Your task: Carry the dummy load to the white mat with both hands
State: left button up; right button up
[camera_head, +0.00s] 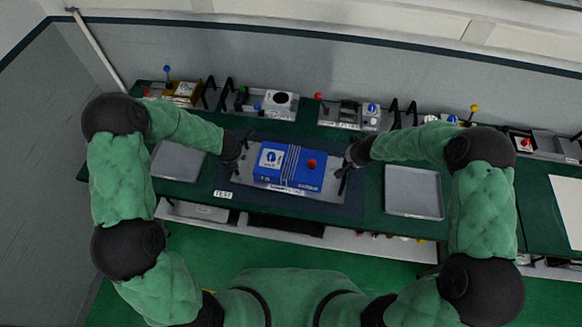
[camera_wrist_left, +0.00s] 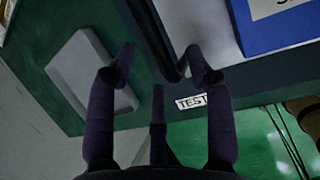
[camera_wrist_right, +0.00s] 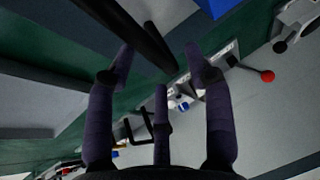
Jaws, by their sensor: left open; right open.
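The dummy load appears to be the blue box (camera_head: 291,166) with a white label and a red spot, sitting on a grey metal plate (camera_head: 243,184) at the middle of the bench. My left gripper (camera_head: 240,143) is open at the plate's left end; in the left wrist view a black handle bar (camera_wrist_left: 158,38) runs between its fingers. My right gripper (camera_head: 350,163) is open at the right end, with a black bar (camera_wrist_right: 140,32) between its fingers in the right wrist view. I cannot tell if the fingers touch the bars. The white mat (camera_head: 568,208) lies at the far right, cut off by the picture's edge.
Grey trays stand left (camera_head: 178,160) and right (camera_head: 413,192) of the load on the green bench (camera_head: 372,205). Several devices with coloured knobs, such as the one with the red knob (camera_head: 345,112), line the back edge. A "TEST" label (camera_wrist_left: 190,101) sits near the front.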

pick_arm(q)
jog(key=shift+x, duration=1.35)
pick_arm(e)
jog(key=shift+x, duration=1.35)
pick_arm(q)
grip_shut()
pick_arm(e)
grip_shut()
pick_arm(q)
jog(key=shift+r, duration=0.1)
pick_arm(e)
jog(key=shift+r, duration=0.1)
